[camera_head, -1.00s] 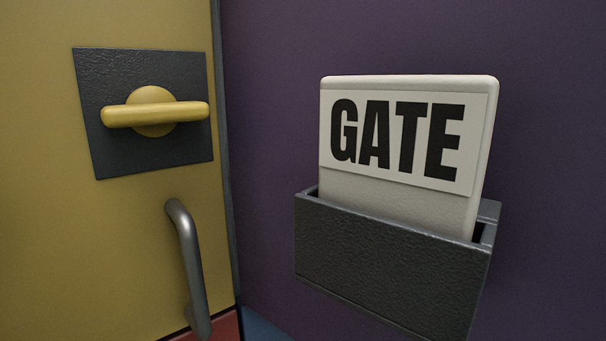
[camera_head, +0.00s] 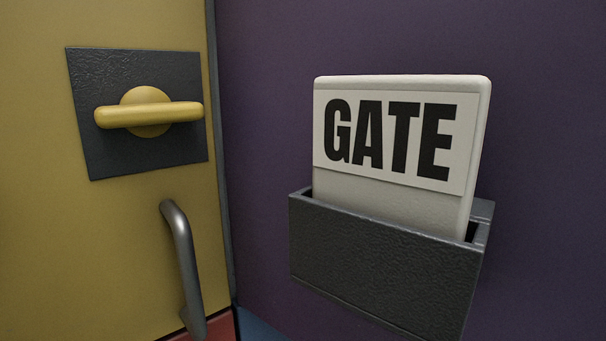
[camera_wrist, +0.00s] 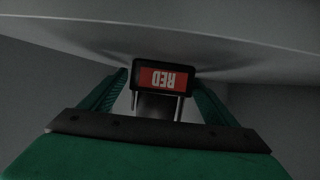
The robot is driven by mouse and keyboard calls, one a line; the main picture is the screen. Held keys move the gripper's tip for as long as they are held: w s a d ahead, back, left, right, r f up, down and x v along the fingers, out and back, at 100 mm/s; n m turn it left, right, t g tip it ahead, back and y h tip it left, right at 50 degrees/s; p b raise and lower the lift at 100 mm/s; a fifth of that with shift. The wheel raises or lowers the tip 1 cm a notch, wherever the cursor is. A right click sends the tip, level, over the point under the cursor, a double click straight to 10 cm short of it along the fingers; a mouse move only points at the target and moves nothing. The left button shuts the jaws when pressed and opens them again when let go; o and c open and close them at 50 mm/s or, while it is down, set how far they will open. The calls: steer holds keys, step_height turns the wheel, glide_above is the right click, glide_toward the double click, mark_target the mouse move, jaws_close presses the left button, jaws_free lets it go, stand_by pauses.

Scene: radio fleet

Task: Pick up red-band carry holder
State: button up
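In the wrist view a small black holder (camera_wrist: 164,92) with a red band and the white word "RED", upside down, sits between the fingers of my green gripper (camera_wrist: 161,90). One finger meets the holder on each side, and my gripper looks shut on it. Two pale thin legs or edges run down from the holder's face toward my palm. The holder's far side is hidden. Neither the holder nor my gripper shows in the head view.
In the head view a white "GATE" card (camera_head: 390,135) stands in a dark wall pocket (camera_head: 380,262) on a purple wall. At left a yellow door (camera_head: 30,240) carries a yellow turn handle (camera_head: 148,114) and a grey pull bar (camera_head: 182,265). A broad pale surface (camera_wrist: 230,50) spans the wrist view's top.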

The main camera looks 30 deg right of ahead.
steer(key=c, duration=1.1)
steer(key=shift+o, duration=0.2)
steer(key=shift+r, duration=0.1)
